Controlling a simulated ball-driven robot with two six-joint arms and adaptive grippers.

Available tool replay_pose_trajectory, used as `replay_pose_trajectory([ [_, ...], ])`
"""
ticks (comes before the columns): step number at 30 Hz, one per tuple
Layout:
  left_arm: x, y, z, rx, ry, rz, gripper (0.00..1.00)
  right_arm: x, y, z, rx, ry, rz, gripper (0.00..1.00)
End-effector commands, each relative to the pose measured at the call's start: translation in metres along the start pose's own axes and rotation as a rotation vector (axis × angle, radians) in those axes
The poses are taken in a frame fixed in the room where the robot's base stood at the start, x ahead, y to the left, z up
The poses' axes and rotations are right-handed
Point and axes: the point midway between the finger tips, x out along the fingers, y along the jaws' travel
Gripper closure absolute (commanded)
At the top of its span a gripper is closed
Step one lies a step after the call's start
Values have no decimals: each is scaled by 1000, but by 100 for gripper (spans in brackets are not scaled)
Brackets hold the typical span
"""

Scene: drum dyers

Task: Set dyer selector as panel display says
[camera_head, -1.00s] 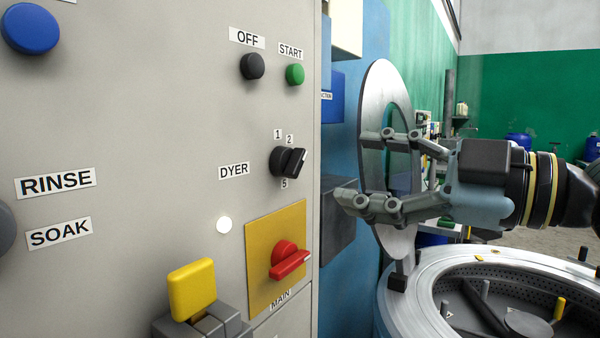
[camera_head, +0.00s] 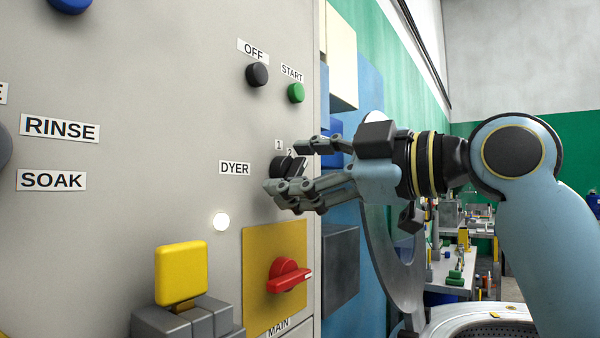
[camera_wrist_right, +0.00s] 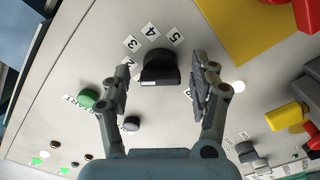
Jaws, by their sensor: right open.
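The black dyer selector knob (camera_head: 279,166) sits on the grey panel right of the DYER label (camera_head: 235,168). It also shows in the right wrist view (camera_wrist_right: 159,68), with number labels such as 3, 4 and 5 around it. My right gripper (camera_head: 289,169) is open at the knob, one finger on each side. In the right wrist view the fingers (camera_wrist_right: 163,88) have the knob between and ahead of them, with gaps at both sides. Which number the knob points at I cannot tell. No readable display shows. My left gripper is not in view.
The black OFF button (camera_head: 257,74) and green START button (camera_head: 296,93) are above the knob. A red MAIN switch (camera_head: 289,275) on a yellow plate is below. A yellow block (camera_head: 181,273) sticks out at lower left. A white lamp (camera_head: 221,222) is lit.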

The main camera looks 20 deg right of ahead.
Motion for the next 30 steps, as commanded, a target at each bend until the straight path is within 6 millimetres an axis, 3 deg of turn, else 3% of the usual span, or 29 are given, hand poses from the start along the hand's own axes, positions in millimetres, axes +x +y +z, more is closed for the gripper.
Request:
replay_pose_trajectory([
  [9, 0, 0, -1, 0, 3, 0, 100, 2, -1, 1, 0, -1, -1, 38],
  [22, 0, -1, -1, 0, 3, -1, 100, 2, -1, 1, 0, -1, -2, 94],
  [30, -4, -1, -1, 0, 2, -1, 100, 2, -1, 1, 30, -2, -4, 95],
])
